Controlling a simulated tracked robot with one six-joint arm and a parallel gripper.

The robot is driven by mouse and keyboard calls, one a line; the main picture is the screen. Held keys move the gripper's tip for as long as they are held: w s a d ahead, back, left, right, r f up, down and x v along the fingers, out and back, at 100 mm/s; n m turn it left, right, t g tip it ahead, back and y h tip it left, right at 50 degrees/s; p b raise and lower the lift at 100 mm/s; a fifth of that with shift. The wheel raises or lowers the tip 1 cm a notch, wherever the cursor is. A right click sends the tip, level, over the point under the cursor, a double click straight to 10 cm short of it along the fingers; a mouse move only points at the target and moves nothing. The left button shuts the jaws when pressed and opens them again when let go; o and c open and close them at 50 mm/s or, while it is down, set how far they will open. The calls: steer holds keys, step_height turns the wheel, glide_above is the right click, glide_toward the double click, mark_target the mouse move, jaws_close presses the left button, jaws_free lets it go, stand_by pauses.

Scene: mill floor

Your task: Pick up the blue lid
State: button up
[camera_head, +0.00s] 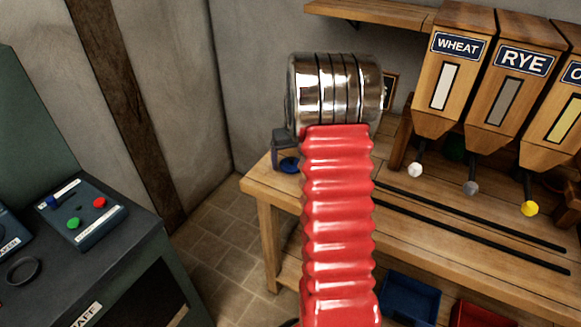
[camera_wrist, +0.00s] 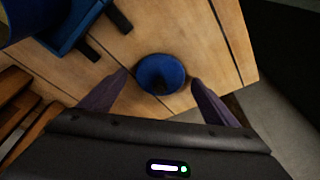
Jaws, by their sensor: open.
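The blue lid (camera_wrist: 161,72) is round and dished, with a dark middle. It lies on the wooden bench near the bench's edge. In the head view the lid (camera_head: 289,165) shows at the bench's left end, partly hidden by my gripper and arm. My gripper (camera_wrist: 158,80) is open, with one dark finger on each side of the lid in the wrist view. I see nothing held in it. I cannot tell whether the fingers touch the lid or how high they are. In the head view my gripper (camera_head: 279,150) is mostly hidden behind my arm.
The wooden bench (camera_head: 262,189) carries two black rails (camera_head: 480,225). A blue object (camera_wrist: 72,28) stands near the lid at upper left in the wrist view. Wheat (camera_head: 447,75) and rye (camera_head: 510,85) hoppers stand at the back right. A control console (camera_head: 90,225) is at left.

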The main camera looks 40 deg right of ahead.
steer(key=shift+c, duration=0.2)
steer(key=c, duration=1.1)
